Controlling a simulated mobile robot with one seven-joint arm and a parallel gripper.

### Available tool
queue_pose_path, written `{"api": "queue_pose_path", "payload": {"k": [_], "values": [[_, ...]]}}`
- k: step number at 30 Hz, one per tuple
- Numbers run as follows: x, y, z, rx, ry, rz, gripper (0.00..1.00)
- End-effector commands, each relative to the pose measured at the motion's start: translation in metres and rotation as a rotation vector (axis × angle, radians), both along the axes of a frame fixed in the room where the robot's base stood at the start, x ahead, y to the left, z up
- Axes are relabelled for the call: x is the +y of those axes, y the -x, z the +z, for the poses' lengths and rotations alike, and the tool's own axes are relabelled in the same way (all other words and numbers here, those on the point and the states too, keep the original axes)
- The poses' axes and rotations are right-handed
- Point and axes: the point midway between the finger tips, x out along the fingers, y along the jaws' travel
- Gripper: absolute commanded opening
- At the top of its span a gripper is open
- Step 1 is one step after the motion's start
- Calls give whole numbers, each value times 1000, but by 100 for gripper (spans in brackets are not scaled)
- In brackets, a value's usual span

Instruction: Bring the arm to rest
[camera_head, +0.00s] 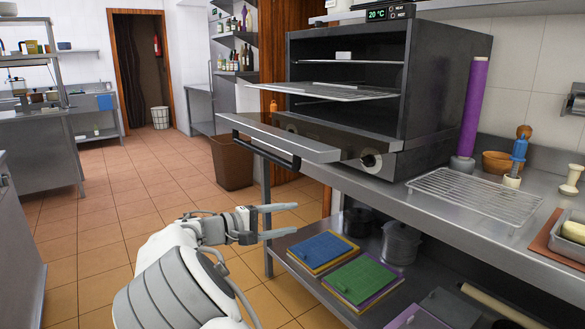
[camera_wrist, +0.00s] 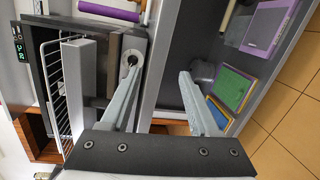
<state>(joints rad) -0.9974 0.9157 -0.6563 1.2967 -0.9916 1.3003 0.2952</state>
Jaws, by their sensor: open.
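My gripper (camera_head: 277,220) is open and empty. In the head view it is in the air in front of the steel counter, below and in front of the oven's lowered door, with both fingers pointing right. In the wrist view the two fingers of my gripper (camera_wrist: 157,97) are spread wide with nothing between them. The oven (camera_head: 385,85) stands on the counter with its door (camera_head: 275,138) folded down. A wire rack (camera_head: 335,91) sticks out of the oven. The wrist view shows the oven turned on its side, partly hidden by the left finger.
The counter (camera_head: 455,215) edge is close to my fingers. A slatted grill (camera_head: 475,196) lies on it, beside a purple roll (camera_head: 473,105). Colored boards (camera_head: 323,250) and pots (camera_head: 401,242) sit on the lower shelf. A brown bin (camera_head: 232,162) stands behind. The tiled floor at left is clear.

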Motion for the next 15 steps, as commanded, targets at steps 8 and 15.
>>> {"api": "queue_pose_path", "payload": {"k": [8,15], "values": [[-108,45,-1,134,-369,-180,62],[-157,102,0,190,-676,-265,62]]}}
